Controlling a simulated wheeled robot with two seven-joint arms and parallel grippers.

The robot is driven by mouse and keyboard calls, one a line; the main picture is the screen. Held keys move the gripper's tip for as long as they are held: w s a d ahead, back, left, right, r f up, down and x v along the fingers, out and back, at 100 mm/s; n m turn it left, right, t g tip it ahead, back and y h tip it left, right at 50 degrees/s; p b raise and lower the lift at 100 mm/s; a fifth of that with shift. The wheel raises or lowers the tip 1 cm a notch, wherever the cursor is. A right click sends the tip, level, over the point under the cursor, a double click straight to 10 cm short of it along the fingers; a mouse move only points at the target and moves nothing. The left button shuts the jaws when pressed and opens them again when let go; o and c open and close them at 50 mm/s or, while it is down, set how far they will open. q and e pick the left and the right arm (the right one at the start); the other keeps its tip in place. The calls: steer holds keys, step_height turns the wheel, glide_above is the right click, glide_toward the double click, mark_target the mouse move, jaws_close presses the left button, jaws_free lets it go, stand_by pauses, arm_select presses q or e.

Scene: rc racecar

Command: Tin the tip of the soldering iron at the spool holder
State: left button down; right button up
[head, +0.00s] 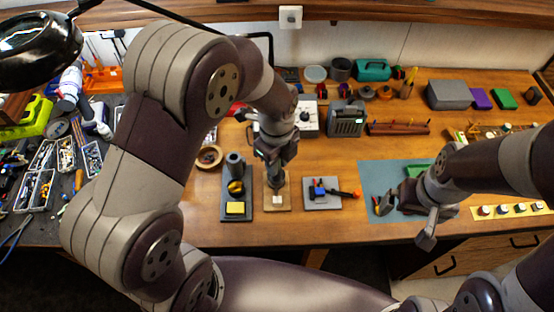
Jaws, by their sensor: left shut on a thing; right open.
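My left gripper (274,172) points down over a small wooden base (284,204), which looks like the spool holder. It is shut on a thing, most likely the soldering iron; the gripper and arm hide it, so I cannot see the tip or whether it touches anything. A small white piece (278,199) shows on the base just below the gripper. To the left is a dark iron stand (235,165) with a brass-coloured part and a yellow sponge (235,208). My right gripper (405,220) is open and empty over the blue-grey mat (376,177).
A grey plate (316,204) with a small red and blue item and an orange-ended tool lies right of the base. A soldering station (308,118) and a grey meter (346,119) stand behind. The table front is clear.

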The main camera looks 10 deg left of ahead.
arm_select(q)
steer(key=shift+d, duration=0.3)
steer(key=shift+a+f, duration=0.1)
steer(key=shift+f, duration=0.4)
arm_select(e)
steer(key=shift+d+f, duration=0.1)
steer(key=shift+f, duration=0.15)
steer(key=shift+d, duration=0.1)
steer(key=shift+r, duration=0.15)
arm_select(q)
steer(key=shift+f+b, duration=0.5)
steer(key=shift+f, duration=0.1)
arm_select(e)
steer(key=shift+f, duration=0.4)
stand_by(0.9)
arm_select(q)
steer(key=shift+p, duration=0.45)
arm_select(e)
steer(key=shift+r, duration=0.45)
stand_by(2.1)
stand_by(0.5)
